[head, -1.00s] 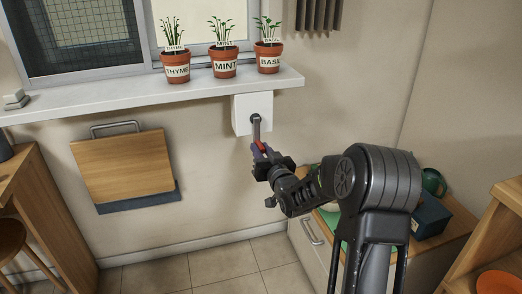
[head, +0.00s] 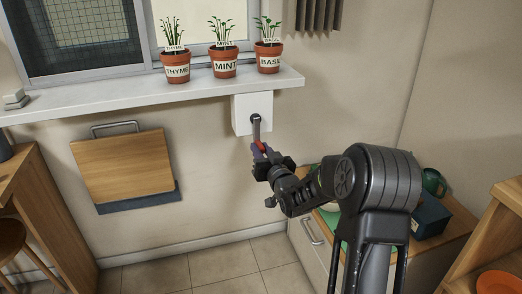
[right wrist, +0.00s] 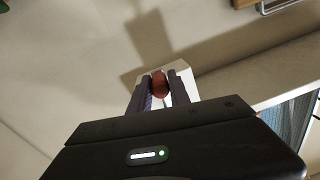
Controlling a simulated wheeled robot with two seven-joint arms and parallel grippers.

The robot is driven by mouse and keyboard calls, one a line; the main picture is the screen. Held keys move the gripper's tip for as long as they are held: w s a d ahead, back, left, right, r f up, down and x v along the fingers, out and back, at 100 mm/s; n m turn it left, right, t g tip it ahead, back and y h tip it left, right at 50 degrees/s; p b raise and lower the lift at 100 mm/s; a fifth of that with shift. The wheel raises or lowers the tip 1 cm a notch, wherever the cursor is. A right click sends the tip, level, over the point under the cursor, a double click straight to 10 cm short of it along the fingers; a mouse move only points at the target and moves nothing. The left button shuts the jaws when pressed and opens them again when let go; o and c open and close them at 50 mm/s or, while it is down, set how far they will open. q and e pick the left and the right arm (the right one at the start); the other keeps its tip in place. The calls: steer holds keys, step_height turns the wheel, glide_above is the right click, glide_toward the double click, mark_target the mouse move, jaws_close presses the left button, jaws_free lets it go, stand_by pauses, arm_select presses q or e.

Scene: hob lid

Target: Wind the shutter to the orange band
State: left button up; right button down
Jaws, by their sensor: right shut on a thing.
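A white crank box (head: 238,115) is fixed to the wall under the window sill. A grey crank arm (head: 256,128) hangs down from its front, with a red knob (head: 259,147) at its lower end. My right gripper (head: 261,153) is shut on this knob. In the right wrist view, the red knob (right wrist: 159,85) sits between the two fingers, with the white box (right wrist: 178,72) behind it. The window (head: 75,35) shows at the top left, cut off by the picture edge. I cannot make out the shutter's edge or an orange band. My left gripper is not in view.
Three potted herbs, thyme (head: 176,70), mint (head: 224,67) and basil (head: 268,60), stand on the sill (head: 130,97). A folded wooden board (head: 122,168) hangs on the wall. A cabinet (head: 312,255) stands at the right. The floor between is clear.

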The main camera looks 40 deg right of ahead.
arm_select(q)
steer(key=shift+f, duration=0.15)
